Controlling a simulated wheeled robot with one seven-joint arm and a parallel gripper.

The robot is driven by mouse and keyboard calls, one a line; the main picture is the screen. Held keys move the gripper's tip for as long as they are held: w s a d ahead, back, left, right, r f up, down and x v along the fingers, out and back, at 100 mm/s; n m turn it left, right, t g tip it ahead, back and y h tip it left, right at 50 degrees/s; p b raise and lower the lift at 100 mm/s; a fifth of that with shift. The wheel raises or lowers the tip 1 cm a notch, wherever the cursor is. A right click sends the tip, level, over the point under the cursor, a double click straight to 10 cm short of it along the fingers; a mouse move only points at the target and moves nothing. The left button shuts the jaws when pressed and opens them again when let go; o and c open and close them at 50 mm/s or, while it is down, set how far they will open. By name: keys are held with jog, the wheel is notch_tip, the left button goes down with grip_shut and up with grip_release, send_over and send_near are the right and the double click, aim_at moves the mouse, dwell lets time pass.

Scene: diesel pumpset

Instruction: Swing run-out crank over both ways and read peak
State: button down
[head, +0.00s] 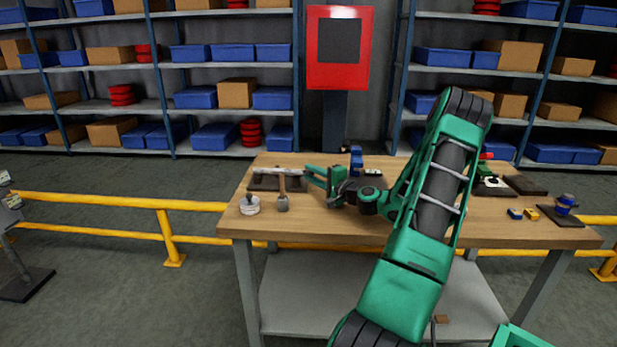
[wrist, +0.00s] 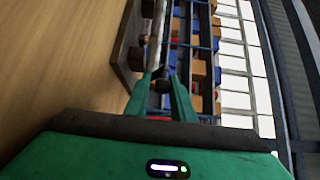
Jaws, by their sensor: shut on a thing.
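My green arm reaches over the wooden bench, and my gripper (head: 312,176) is at the bench's left part, pointing left. In the wrist view the two green fingers of my gripper (wrist: 162,86) are closed around a small dark knob (wrist: 161,74), which seems to be the crank's handle. A pale metal shaft (wrist: 157,30) runs just beyond the knob. In the head view a grey shaft fixture (head: 262,174) lies on a dark plate, left of my fingertips. A round whitish piece (head: 249,205), possibly the dial, stands at the bench's left front. Its reading is too small to tell.
A hammer-like tool (head: 282,200) stands near the fixture. Blue and yellow blocks (head: 523,214) and a blue part on a dark plate (head: 565,204) sit at the right end of the bench (head: 450,232). A yellow rail (head: 130,203) runs behind the bench, with shelves beyond.

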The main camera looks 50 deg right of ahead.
jog(key=c, duration=1.7)
grip_release()
jog(key=shift+w+a+r, duration=0.15)
jog(key=shift+w+r, duration=0.05)
jog(key=shift+r, duration=0.2)
jog(key=shift+o, duration=0.3)
jog(key=shift+f, duration=0.1)
jog(key=shift+s+f, duration=0.1)
jog(key=shift+s, duration=0.05)
jog(key=s, duration=1)
jog(key=shift+s+a, duration=0.2)
jog(key=shift+a, duration=0.2)
jog(key=shift+c, duration=0.4)
